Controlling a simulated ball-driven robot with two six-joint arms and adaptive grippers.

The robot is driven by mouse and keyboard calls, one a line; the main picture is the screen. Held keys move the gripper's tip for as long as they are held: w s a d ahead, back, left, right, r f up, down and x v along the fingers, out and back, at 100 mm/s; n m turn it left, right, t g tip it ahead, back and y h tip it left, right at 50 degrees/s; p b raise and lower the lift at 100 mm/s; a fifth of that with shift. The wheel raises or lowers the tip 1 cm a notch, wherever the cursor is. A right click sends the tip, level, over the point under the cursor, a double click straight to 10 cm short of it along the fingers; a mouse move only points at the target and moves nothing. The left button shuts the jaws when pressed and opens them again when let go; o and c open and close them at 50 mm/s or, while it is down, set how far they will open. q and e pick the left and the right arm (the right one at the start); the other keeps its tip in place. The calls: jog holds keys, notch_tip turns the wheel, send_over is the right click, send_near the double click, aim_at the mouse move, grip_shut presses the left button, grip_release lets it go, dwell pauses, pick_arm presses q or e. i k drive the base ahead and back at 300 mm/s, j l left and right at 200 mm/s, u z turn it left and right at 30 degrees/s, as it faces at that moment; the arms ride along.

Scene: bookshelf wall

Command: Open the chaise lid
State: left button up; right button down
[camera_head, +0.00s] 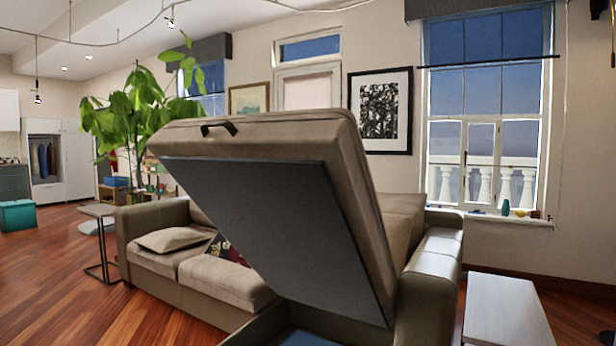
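The chaise lid (270,222) is raised and steeply tilted, with its dark flat underside facing me. A dark strap handle (218,128) sits at its upper left edge. Below the lid, part of the open storage box (262,328) shows at the bottom of the view, with a bluish patch inside; the rest is cut off or hidden by the lid. Neither of my grippers is in view, and nothing of mine is seen touching the lid.
The sofa (225,280) with cushions extends left behind the lid. A small side table (100,212) stands left of it. A pale low table (505,312) is at the lower right. A large plant (140,105) stands behind. Wooden floor (50,290) is clear at left.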

aim_at(293, 198)
jog(key=i+l+u, duration=0.15)
jog(key=l, duration=0.2)
jog(key=i+l+u, duration=0.15)
jog(key=l, duration=0.2)
jog(key=i+l+u, duration=0.15)
jog(key=l, duration=0.2)
jog(key=l+u, duration=0.15)
jog(key=l, duration=0.2)
jog(key=i, duration=0.05)
